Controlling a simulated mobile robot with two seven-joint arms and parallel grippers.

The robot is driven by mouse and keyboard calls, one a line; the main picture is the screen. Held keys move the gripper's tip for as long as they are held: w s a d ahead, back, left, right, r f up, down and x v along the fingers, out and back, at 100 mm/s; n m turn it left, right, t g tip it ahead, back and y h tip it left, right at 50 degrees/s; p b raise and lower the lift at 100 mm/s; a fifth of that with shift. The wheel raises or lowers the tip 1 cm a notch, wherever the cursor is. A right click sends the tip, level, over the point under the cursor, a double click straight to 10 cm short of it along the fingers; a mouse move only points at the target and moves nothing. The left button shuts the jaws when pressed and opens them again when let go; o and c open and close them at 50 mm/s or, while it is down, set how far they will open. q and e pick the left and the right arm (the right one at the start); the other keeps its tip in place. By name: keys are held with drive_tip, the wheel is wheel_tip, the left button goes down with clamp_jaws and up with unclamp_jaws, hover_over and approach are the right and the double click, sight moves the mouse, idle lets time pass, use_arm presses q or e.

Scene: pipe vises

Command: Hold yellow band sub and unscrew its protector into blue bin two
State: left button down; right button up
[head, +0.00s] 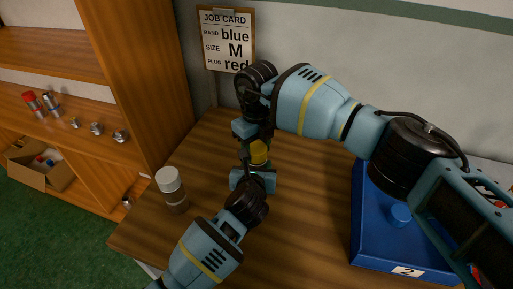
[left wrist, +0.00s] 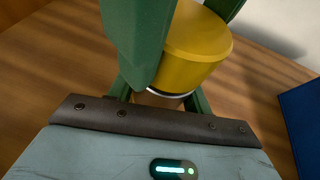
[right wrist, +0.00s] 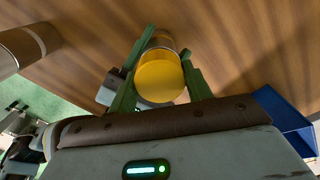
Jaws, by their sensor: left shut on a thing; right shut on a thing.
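My right gripper (head: 255,138) is shut on the yellow protector from above. My left gripper (head: 252,168) is shut on the sub from below, its hold partly hidden. In the left wrist view the yellow part (left wrist: 195,45) sits above a thin pale ring. Blue bin two (head: 366,232) stands at the right, labelled 2.
A second sub with a pale cap (head: 172,190) stands on the table's left. Bin two holds a round blue piece (head: 401,214). A wooden shelf (head: 85,165) with several small parts is at the left. A job card (head: 227,38) hangs behind. My right arm passes above the bin.

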sight(257, 147)
drive_tip(key=shift+r, duration=0.3)
drive_tip(key=shift+r, duration=0.7)
drive_tip(key=shift+r, duration=2.05)
use_arm(q)
drive_tip(key=c, duration=0.6)
unclamp_jaws()
drive_tip(key=shift+o, duration=0.2)
